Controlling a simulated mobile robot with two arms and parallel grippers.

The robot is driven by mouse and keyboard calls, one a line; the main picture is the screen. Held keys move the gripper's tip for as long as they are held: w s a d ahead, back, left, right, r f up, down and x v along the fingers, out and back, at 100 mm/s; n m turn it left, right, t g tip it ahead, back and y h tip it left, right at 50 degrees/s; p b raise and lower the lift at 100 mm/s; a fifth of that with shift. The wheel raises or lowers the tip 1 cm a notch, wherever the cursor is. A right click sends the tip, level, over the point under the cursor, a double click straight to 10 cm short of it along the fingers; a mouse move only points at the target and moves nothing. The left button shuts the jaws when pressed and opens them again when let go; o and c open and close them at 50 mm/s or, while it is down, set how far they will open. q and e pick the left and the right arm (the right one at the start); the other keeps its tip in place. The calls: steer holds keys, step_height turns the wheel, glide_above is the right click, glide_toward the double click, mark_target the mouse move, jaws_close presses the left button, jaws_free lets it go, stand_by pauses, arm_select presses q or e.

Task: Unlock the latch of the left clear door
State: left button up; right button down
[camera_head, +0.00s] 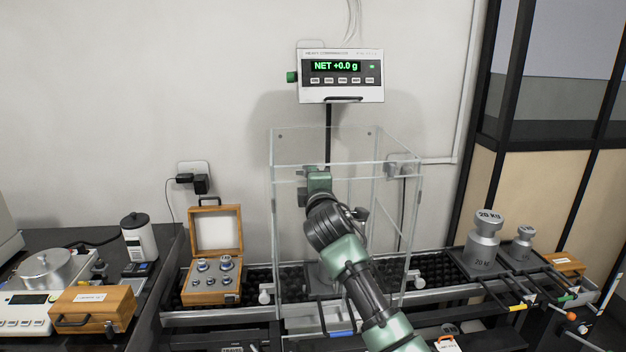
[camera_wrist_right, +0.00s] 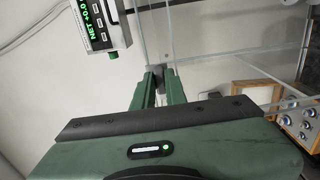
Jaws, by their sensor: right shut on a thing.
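A clear glass box (camera_head: 345,160) stands on the rail bench, with its left clear door (camera_head: 276,215) on the left side. My right gripper (camera_head: 304,186) is at the upper part of that left side, its arm reaching up from below. In the right wrist view, the right gripper (camera_wrist_right: 160,76) has its green fingers closed on a small grey piece at the clear panel's edge, apparently the latch (camera_wrist_right: 156,68). The fingers hide most of it, so I cannot tell whether it is turned. My left gripper is not in view.
A display (camera_head: 341,76) reading NET +0.0 g is above the box. An open wooden weight case (camera_head: 212,290) stands left of it. Large grey weights (camera_head: 482,248) stand to the right. A second wooden box (camera_head: 93,306) is at the lower left.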

steer(key=shift+f, duration=0.1)
steer(key=c, duration=1.4)
jaws_free()
steer(key=shift+c, duration=0.2)
steer(key=s+b, duration=0.2)
steer(key=s, duration=0.5)
steer(key=shift+s+d, duration=0.2)
steer(key=shift+s, duration=0.2)
